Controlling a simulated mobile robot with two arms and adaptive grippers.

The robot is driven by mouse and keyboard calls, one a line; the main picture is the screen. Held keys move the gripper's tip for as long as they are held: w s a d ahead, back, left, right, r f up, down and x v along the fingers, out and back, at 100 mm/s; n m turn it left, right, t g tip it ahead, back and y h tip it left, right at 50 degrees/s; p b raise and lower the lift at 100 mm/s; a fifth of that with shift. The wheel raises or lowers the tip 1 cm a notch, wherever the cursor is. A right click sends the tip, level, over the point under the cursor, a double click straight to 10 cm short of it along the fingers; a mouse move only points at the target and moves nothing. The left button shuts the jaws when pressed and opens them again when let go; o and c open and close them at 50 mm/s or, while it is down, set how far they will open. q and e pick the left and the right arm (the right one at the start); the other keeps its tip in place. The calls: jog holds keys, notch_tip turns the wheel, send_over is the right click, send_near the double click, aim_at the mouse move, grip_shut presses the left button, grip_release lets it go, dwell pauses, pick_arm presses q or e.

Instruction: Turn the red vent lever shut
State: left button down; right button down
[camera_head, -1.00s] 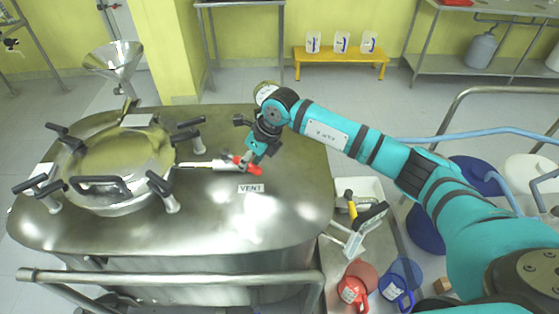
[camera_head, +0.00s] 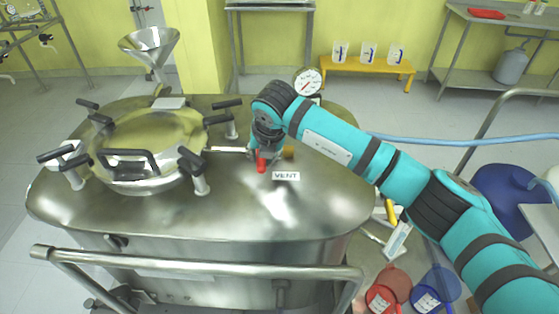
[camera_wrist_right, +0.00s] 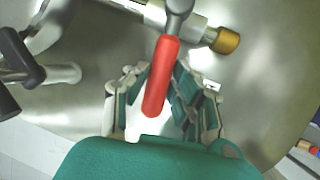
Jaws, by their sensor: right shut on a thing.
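The red vent lever (camera_head: 262,164) is on top of the steel reactor (camera_head: 300,205), just left of the "VENT" label (camera_head: 286,176). In the head view it points toward the near side, and its far part is hidden by my right gripper (camera_head: 265,151). In the right wrist view the red handle (camera_wrist_right: 161,78) lies between the two fingers of my right gripper (camera_wrist_right: 163,74), which is shut on it. The handle joins a metal valve pipe with a brass end (camera_wrist_right: 226,41). My left gripper is not in view.
A clamped round hatch (camera_head: 140,150) with black handles stands left of the lever. A pressure gauge (camera_head: 308,82) rises behind my right gripper. A steel rail (camera_head: 200,267) runs along the near side. Red (camera_head: 384,298) and blue (camera_head: 428,300) jugs stand below right.

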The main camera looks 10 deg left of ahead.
jog(key=shift+a, duration=0.3)
jog(key=shift+s+a+m+b, duration=0.1)
jog(key=shift+a+m+b, duration=0.05)
jog(key=shift+m+b, duration=0.3)
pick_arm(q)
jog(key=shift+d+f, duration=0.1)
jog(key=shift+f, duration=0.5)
pick_arm(e)
jog(key=shift+a, duration=0.1)
jog(key=c, duration=1.1)
grip_release()
jog(key=shift+r, duration=0.1)
jog(key=v, duration=1.1)
jog(key=shift+s+r, duration=0.25)
jog(key=shift+r, duration=0.15)
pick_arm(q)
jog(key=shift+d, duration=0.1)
pick_arm(e)
jog(key=shift+a, duration=0.1)
